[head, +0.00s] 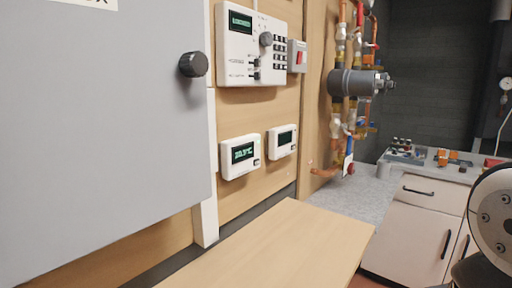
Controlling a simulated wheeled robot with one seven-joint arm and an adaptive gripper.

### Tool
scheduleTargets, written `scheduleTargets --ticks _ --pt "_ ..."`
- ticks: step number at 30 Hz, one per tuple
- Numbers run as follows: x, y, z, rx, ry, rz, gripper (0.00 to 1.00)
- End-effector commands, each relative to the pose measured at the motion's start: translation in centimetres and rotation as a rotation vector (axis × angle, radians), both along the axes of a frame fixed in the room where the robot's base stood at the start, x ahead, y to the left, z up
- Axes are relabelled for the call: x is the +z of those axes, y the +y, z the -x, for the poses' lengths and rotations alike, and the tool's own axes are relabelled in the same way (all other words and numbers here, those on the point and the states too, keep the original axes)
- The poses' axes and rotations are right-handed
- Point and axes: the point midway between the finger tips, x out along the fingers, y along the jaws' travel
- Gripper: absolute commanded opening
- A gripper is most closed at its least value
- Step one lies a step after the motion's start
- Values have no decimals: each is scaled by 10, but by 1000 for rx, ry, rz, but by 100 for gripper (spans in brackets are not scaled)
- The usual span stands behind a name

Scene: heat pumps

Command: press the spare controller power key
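Two small white controllers are fixed to the wooden wall panel. The left one (240,156) has a lit display with green characters and a small dark key low on its right side. The right one (282,141) has a dark display and a small key at its lower right. A larger white controller (252,45) with a display, a knob and a keypad is mounted above them. I cannot read a label that tells which is the spare. My gripper is not in view; only a round light arm link of mine shows at the right edge.
A grey cabinet door (95,130) with a black knob (193,64) fills the left. A small box with a red switch (299,57) is beside the large controller. A wooden tabletop (290,245) lies below. Pipes and a grey cylinder (355,83) stand right; a counter (345,202) holds small parts.

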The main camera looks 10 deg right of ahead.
Motion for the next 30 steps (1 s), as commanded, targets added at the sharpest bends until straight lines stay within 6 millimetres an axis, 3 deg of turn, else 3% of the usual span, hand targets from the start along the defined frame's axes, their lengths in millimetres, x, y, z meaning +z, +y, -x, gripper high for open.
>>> scheduleTargets --ticks 3,12,30 --pt "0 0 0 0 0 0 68" --pt "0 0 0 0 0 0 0" --pt "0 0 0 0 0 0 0"
